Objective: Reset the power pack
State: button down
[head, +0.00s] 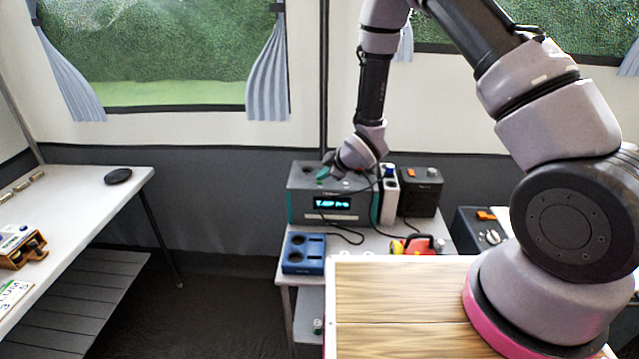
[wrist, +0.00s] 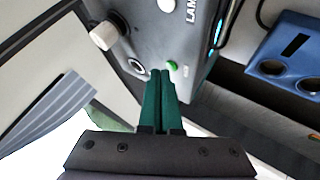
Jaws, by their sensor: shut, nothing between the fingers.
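The power pack (head: 305,207) is a grey box with a lit cyan display, standing on the small table at the back. The display text is too blurred to read surely. My gripper (head: 321,174) is at the top of the pack. Its green fingers (wrist: 161,74) are shut and empty, tips right beside the green button. I cannot tell whether they touch the panel.
A blue tray (head: 303,253) with round holes sits in front of the pack, also in the wrist view (wrist: 290,60). A dark box (head: 421,192) stands at its right, with cables around. A red and yellow object (head: 418,244) lies nearby. A white table (head: 75,200) is at left.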

aim_at(323, 185)
jog(key=shift+f, duration=0.3)
jog(key=shift+r, duration=0.1)
dwell(0.4)
jog(key=shift+r, duration=0.65)
jog(key=shift+r, duration=2.5)
